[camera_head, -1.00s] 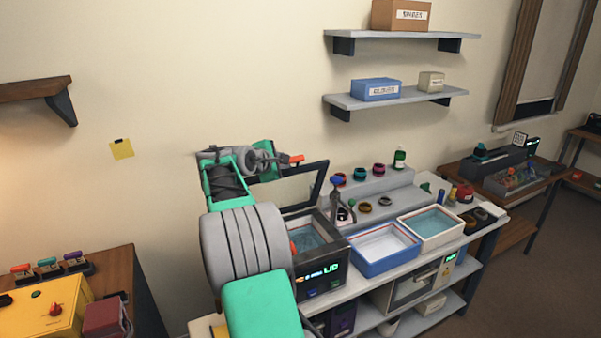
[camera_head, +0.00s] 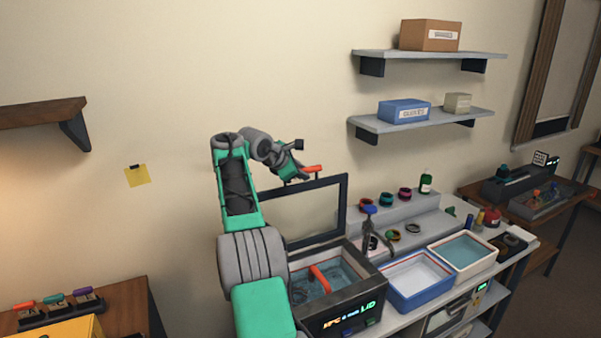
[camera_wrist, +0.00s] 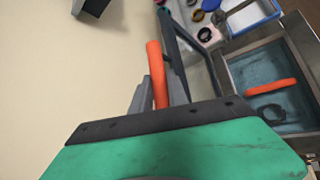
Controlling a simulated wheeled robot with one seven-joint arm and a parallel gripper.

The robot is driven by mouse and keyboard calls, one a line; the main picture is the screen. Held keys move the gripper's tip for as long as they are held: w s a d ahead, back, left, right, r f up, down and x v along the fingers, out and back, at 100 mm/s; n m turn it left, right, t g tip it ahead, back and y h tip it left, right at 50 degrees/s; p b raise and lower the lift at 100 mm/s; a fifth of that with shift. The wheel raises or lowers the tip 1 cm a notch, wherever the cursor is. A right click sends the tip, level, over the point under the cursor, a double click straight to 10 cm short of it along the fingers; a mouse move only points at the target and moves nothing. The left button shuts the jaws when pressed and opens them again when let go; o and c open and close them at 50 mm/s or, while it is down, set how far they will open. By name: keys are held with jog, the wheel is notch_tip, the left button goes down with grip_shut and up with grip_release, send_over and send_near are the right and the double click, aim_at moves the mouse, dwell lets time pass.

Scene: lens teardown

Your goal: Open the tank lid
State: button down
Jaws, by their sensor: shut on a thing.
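The tank (camera_head: 345,292) stands on the bench with its dark-framed, see-through lid (camera_head: 343,208) raised nearly upright at its back edge. The orange lid handle (camera_head: 312,169) is at the lid's top edge. My gripper (camera_head: 297,174) is at that handle. In the wrist view the orange handle (camera_wrist: 156,72) lies between the two grey fingers of my gripper (camera_wrist: 158,95), which are shut on it. The open tank (camera_wrist: 270,80) shows liquid inside, with an orange bar (camera_wrist: 270,87) and a dark ring-like thing (camera_wrist: 273,112).
A blue-rimmed tray (camera_head: 418,285) and a white tray (camera_head: 465,254) stand right of the tank. Behind them a grey step (camera_head: 400,212) holds several coloured rings and a green bottle (camera_head: 425,184). Wall shelves (camera_head: 420,121) hang above right. The wall behind the lid is bare.

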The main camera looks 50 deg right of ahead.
jog(key=shift+w+a+f, duration=0.1)
jog(key=shift+f, duration=0.25)
jog(key=c, duration=1.5)
grip_release()
jog(key=shift+o, duration=1)
